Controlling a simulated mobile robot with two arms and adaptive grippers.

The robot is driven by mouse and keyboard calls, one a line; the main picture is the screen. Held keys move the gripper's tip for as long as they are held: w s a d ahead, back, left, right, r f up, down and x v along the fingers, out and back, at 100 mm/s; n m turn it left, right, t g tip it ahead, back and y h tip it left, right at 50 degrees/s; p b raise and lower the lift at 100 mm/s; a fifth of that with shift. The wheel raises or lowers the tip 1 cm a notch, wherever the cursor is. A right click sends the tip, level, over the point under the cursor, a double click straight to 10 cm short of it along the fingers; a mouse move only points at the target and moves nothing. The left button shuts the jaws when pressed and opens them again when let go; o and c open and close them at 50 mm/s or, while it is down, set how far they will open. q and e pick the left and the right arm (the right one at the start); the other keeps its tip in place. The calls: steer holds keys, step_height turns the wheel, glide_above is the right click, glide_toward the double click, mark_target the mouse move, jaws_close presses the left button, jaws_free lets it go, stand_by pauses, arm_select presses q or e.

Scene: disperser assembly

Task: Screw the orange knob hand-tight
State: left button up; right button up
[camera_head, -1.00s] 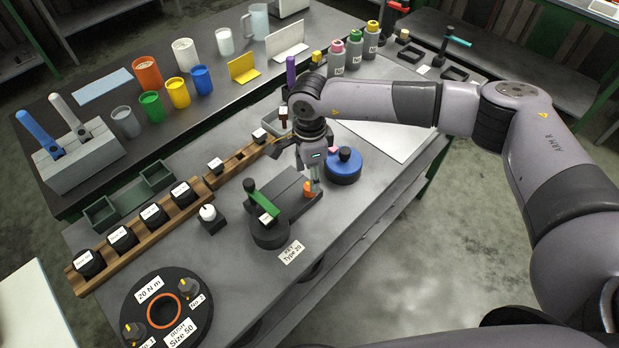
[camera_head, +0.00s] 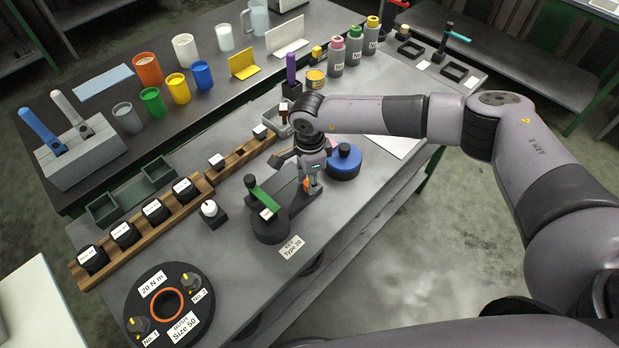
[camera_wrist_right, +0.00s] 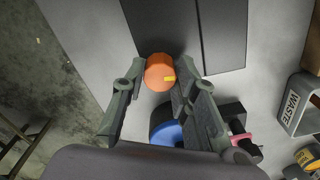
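The small orange knob (camera_head: 310,188) sits at the right end of the dark grey fixture (camera_head: 287,202) on the workbench. The knob's lower part and thread are hidden. My left gripper is not in view.
A blue round part with a black knob (camera_head: 345,160) stands close behind the gripper. A green-handled lever (camera_head: 263,197) is on the fixture's left part. The waste box (camera_wrist_right: 300,103) is nearby. Wooden racks (camera_head: 160,222) lie left; a round dark station (camera_head: 166,330) is at front.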

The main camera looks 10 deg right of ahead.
jaws_close()
steer(key=m+b, duration=0.3)
steer(key=m, duration=0.1)
steer(key=shift+f+b, duration=0.15)
steer(key=shift+b, duration=0.2)
steer(key=m+b, duration=0.4)
steer(key=m, duration=0.2)
steer(key=shift+m, duration=0.4)
steer(key=m+b, duration=0.4)
steer(key=m, duration=0.3)
steer(key=m+b, duration=0.1)
steer(key=m, duration=0.3)
steer(key=shift+w+r+b, duration=0.1)
steer(key=shift+r+b, duration=0.15)
steer(key=shift+b, duration=0.15)
